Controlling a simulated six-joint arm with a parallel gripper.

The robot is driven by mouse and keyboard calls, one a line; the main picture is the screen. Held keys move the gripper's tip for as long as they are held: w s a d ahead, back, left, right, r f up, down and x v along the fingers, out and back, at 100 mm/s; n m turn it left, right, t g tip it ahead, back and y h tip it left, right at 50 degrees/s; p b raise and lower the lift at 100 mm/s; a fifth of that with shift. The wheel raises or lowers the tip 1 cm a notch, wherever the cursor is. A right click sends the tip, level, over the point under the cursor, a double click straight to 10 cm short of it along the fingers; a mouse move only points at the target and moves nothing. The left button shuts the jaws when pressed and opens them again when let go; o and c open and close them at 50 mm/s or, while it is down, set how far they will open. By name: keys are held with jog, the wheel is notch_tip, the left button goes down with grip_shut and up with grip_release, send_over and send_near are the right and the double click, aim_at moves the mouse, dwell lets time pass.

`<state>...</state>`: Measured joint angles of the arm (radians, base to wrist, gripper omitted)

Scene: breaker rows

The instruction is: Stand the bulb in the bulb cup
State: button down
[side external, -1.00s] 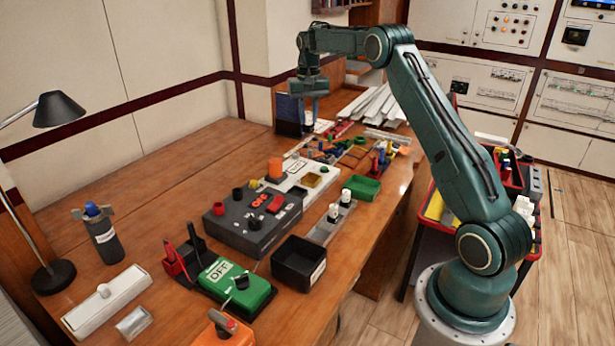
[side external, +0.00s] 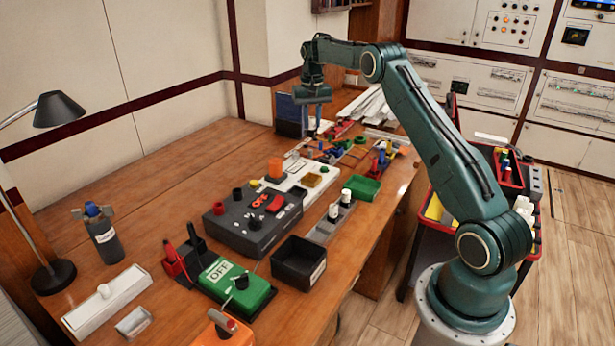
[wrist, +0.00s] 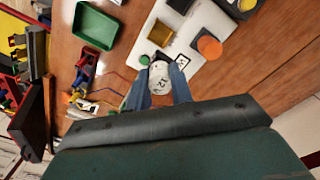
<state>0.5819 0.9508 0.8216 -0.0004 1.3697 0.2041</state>
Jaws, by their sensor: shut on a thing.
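My gripper (wrist: 160,80) has its blue fingers shut on a white, rounded bulb (wrist: 159,77) with dark marks on its face. A white board carries a yellow-brown square cup (wrist: 161,33) and an orange round piece (wrist: 209,46), both beyond the bulb in the wrist view. I cannot tell which holder is the bulb cup.
A green tray (side external: 361,188) and loose coloured parts (side external: 335,150) lie near the gripper. The blue-grey panel (side external: 289,116) stands close to its left. A dark box (side external: 299,262) and a green OFF unit (side external: 234,282) are nearer the camera. The bench's left side is largely clear.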

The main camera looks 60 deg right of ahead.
aim_at(312, 128)
notch_tip(312, 128, down, 13)
jog(key=shift+r, duration=0.2)
jog(key=shift+f, duration=0.1)
jog(key=shift+f, duration=2.05)
jog(key=shift+f, duration=0.15)
jog(key=c, duration=1.2)
grip_release()
jog(key=shift+c, duration=0.2)
notch_tip(312, 128, up, 12)
jog(key=shift+f, duration=0.2)
jog(key=shift+r, duration=0.4)
